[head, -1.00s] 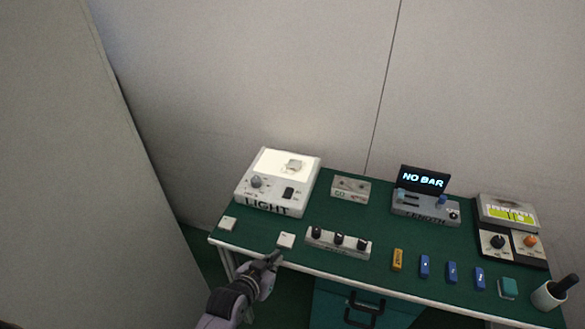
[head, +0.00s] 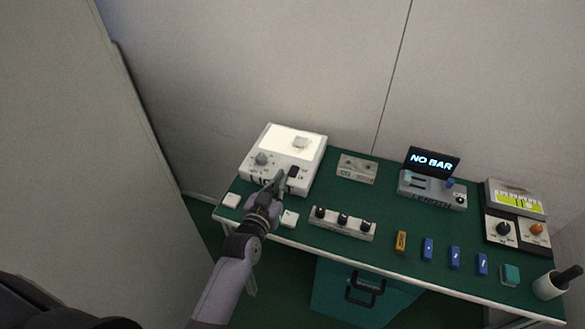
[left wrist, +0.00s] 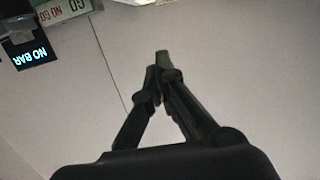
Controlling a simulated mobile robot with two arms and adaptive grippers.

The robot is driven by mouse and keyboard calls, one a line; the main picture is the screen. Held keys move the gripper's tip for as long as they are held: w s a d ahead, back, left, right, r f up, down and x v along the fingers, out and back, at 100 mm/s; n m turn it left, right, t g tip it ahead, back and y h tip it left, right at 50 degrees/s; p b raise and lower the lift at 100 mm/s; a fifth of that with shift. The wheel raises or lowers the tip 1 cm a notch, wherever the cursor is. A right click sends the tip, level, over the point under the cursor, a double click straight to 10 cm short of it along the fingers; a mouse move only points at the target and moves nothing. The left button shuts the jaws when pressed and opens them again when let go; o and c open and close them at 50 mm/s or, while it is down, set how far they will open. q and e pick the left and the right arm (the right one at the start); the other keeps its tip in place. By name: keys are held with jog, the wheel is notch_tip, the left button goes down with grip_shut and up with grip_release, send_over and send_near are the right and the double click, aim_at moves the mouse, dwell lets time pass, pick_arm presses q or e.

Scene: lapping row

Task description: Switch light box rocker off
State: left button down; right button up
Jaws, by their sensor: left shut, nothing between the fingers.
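The light box (head: 317,148) is a white unit with a lit top panel at the back left of the green table. Its black rocker (head: 293,171) sits on the front control strip, right of a grey knob (head: 261,159). My left gripper (head: 279,178) is shut and empty, with its tips over the box's front edge, just left of and below the rocker. I cannot tell whether the tips touch the box. In the left wrist view the shut fingers (left wrist: 160,65) show against the wall, and the light box is not clearly seen. My right gripper is not in view.
White pads (head: 231,200) (head: 289,218) lie near the front edge. A three-knob bar (head: 343,222), a GO box (head: 357,168) and the NO BAR length gauge (head: 432,188) stand to the right. Several small blocks line the front right. A pen cup (head: 552,287) stands at the corner.

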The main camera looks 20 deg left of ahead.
pick_arm(q)
jog(key=b, duration=0.7)
send_over(293, 175)
jog(key=shift+d+f, duration=0.1)
jog(key=shift+f, duration=0.85)
notch_tip(293, 175, down, 2)
jog(key=shift+f+b, duration=0.1)
jog(key=shift+b, duration=0.85)
jog(key=shift+w+f+b, duration=0.1)
jog(key=shift+f+b, duration=0.5)
jog(key=shift+b, duration=0.1)
